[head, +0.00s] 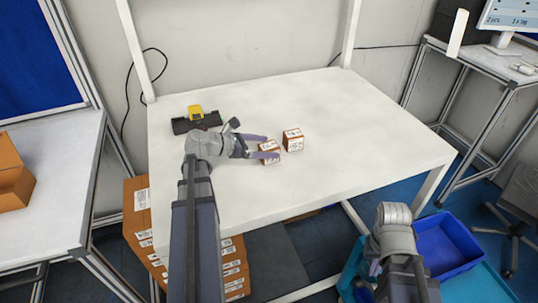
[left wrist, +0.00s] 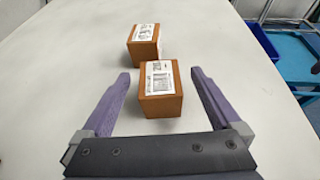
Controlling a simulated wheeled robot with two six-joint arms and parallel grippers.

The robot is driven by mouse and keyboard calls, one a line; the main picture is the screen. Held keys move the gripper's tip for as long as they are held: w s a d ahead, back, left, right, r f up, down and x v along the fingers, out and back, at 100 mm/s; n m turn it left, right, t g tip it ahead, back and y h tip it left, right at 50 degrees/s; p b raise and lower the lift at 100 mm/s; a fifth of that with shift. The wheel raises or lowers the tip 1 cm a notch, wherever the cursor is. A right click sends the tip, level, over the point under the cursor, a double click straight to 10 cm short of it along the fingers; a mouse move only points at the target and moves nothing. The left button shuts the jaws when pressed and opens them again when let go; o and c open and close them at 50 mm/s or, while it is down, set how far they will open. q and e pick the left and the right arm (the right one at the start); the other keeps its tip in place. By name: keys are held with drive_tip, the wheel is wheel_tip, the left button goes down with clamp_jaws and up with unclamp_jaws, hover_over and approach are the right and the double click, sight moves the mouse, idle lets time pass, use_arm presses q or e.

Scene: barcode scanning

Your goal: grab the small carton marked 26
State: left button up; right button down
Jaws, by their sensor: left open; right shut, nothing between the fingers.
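Two small brown cartons with white labels stand on the white table. The nearer carton (head: 268,146) also shows in the left wrist view (left wrist: 160,98). The other carton (head: 293,141) stands to its right in the head view and beyond it in the left wrist view (left wrist: 142,48). I cannot read a 26 on either label. My left gripper (head: 268,146) is open, its two purple fingers on either side of the nearer carton, with gaps visible in the left wrist view (left wrist: 160,76). My right gripper (head: 374,268) is shut and empty, low beside the table's front, partly hidden by its arm.
A black and yellow device (head: 196,116) sits at the table's back left. The white table (head: 370,120) is clear to the right. Large cartons (head: 140,225) stand below on the left, and a blue crate (head: 447,240) stands at the right.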

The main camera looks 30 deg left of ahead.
sight(269, 146)
use_arm(q)
drive_tip(key=shift+x, duration=0.85)
clamp_jaws()
drive_tip(key=shift+r, duration=0.1)
wheel_tip(269, 146, up, 10)
drive_tip(key=p, duration=0.9)
drive_tip(key=shift+p, duration=0.4)
